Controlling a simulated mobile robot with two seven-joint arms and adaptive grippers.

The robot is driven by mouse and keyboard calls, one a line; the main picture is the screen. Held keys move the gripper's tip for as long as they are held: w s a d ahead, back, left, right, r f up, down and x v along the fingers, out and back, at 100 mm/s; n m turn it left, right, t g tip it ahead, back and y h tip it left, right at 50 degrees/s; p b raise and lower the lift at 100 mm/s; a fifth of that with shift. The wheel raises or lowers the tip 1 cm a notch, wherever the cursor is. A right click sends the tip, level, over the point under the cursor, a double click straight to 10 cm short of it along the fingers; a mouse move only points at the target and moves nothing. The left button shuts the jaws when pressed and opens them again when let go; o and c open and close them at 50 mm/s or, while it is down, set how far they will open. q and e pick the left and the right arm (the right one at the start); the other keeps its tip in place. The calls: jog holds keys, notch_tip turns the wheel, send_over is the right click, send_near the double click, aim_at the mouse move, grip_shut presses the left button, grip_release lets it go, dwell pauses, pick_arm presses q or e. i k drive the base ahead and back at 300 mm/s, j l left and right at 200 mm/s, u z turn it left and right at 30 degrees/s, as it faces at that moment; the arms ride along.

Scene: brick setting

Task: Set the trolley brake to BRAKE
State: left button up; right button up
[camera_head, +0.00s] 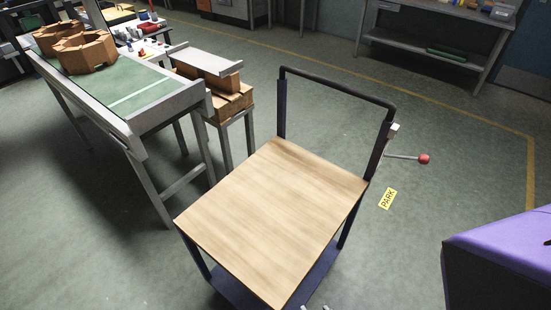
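The trolley (275,215) stands in the middle of the head view, with a wooden deck, dark posts and a dark push handle (335,85). A brake lever (403,157) with a red knob (424,159) sticks out to the right of its right post, roughly level. A small pale block (393,130) sits on that post above the lever. A yellow label (388,198) reading PARK shows below the lever. No label reading BRAKE is visible. Neither gripper can be made out; tiny pale bits at the bottom edge are too cut off to identify.
A green-topped bench (128,88) with brown blocks stands at the left, beside a small stand (228,110) carrying wooden pieces. A purple object (500,262) fills the lower right. A grey shelf unit (435,45) stands behind. The floor right of the trolley is open.

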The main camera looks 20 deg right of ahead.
aim_at(422, 160)
jog(key=z, duration=0.8)
